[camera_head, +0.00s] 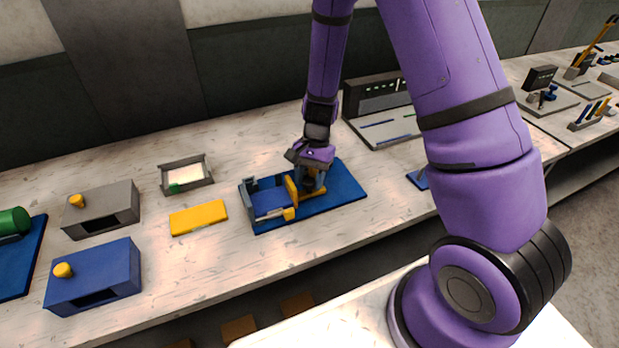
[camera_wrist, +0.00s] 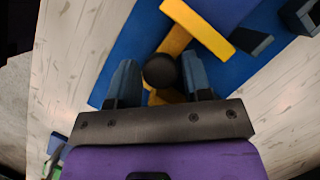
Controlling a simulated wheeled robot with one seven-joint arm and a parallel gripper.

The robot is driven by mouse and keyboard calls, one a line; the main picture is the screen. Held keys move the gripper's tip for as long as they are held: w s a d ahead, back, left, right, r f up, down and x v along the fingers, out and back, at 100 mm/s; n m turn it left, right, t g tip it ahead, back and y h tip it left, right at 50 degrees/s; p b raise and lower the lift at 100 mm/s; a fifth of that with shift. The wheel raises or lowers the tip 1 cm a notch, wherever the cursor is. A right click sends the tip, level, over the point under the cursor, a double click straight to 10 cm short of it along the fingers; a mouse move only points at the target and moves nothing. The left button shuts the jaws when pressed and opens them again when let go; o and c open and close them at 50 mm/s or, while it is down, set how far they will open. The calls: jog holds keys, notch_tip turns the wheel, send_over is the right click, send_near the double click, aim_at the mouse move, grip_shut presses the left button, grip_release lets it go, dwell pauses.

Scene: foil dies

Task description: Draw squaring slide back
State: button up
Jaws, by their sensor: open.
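The yellow squaring slide (camera_head: 291,196) sits on a blue base plate (camera_head: 346,186) in the head view. Its upright plate stands at the right side of a blue block (camera_head: 269,203). In the wrist view the slide's yellow bar (camera_wrist: 199,28) and stem show, with a round black knob (camera_wrist: 160,70) on the stem. My gripper (camera_head: 311,178) is over the slide's right part, pointing down. In the wrist view its two blue-grey fingers (camera_wrist: 162,80) are open, one on each side of the knob, with gaps between. The knob is hidden in the head view.
Left of the fixture lie a yellow plate (camera_head: 198,217) and a grey tray (camera_head: 165,180) with a white sheet. Grey (camera_head: 100,213) and blue (camera_head: 95,280) boxes with yellow knobs stand farther left. A grey panelled station (camera_head: 385,128) is behind right. Bare bench lies in front.

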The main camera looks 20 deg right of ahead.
grip_shut()
jog(key=d, duration=0.7)
jog(key=shift+d, duration=0.2)
grip_release()
jog(key=shift+d, duration=0.1)
jog(key=shift+r, duration=0.1)
jog(key=v, duration=1)
jog(key=shift+r, duration=0.35)
jog(key=shift+w+d, duration=0.1)
jog(key=shift+d, duration=0.05)
